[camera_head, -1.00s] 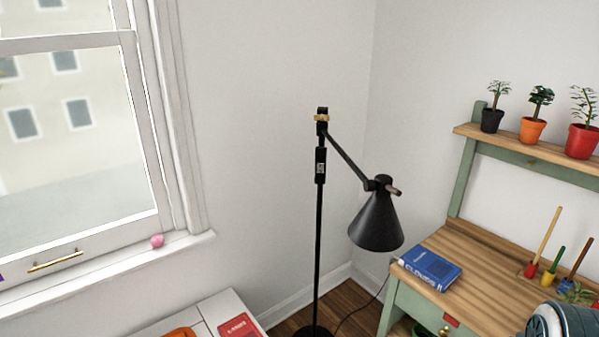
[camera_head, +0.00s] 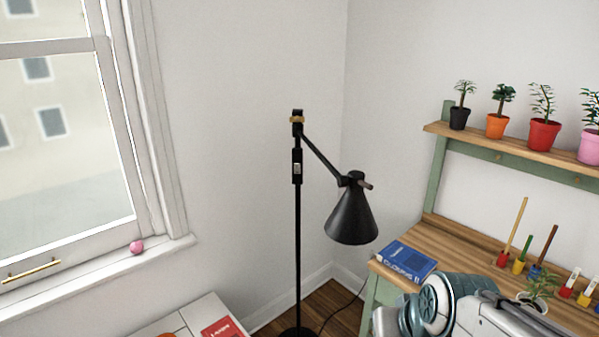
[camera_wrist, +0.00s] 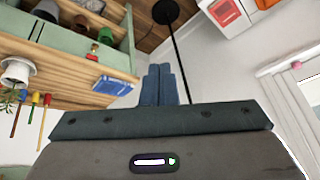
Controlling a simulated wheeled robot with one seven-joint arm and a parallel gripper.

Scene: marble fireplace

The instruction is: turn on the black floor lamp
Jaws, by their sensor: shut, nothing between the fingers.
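The black floor lamp (camera_head: 298,225) stands upright in the corner between the window wall and the desk. Its cone shade (camera_head: 352,217) hangs from an angled arm to the right of the pole, and a switch-like box (camera_head: 297,167) with a pale patch sits on the upper pole. No glow shows at the shade. In the wrist view the lamp's pole (camera_wrist: 180,52) and round base (camera_wrist: 166,12) show beyond my gripper (camera_wrist: 159,70), whose fingers are together and empty, apart from the pole. In the head view my arm is at the lower right and the fingers are out of frame.
A green-framed wooden desk (camera_head: 470,250) with a blue book (camera_head: 406,262), colored pencil holders and a shelf of potted plants stands at right. A white table (camera_head: 190,318) with a red book (camera_head: 224,328) is at lower left. A pink ball (camera_head: 137,247) sits on the windowsill.

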